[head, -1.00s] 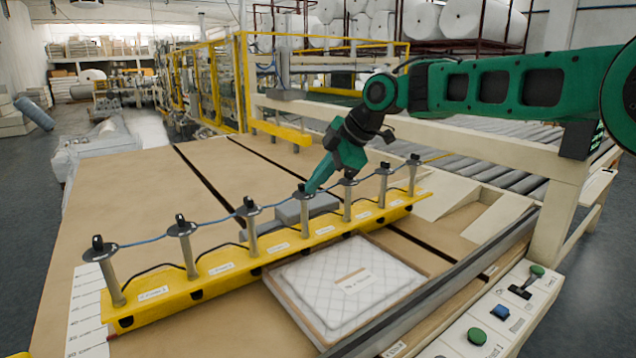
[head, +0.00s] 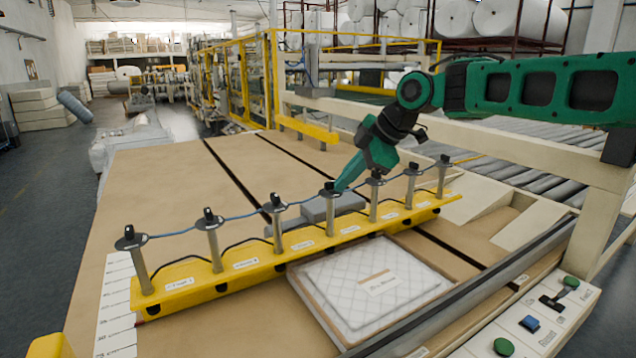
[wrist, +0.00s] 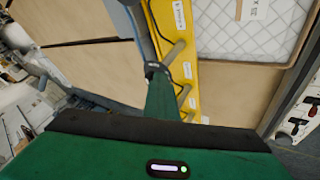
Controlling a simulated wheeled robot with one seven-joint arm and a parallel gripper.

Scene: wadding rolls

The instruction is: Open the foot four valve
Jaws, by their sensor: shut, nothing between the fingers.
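A yellow bar (head: 205,285) lies across the table and carries a row of grey posts with black valve tops, joined by a blue line. The fourth valve from the left (head: 330,187) stands near the middle of the row. My gripper (head: 343,185) is shut and empty, pointing down with its tip right at this valve's top. In the wrist view my shut gripper (wrist: 160,92) covers part of the post, and a black valve top (wrist: 152,68) shows at its tip. I cannot tell whether they touch. The labels on the bar are too small to read surely.
A quilted white pad (head: 365,285) lies in front of the bar. A grey block (head: 318,208) sits behind it. A control panel (head: 545,310) with green and blue buttons is at the lower right. Rollers (head: 510,160) run behind. The table's left part is clear.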

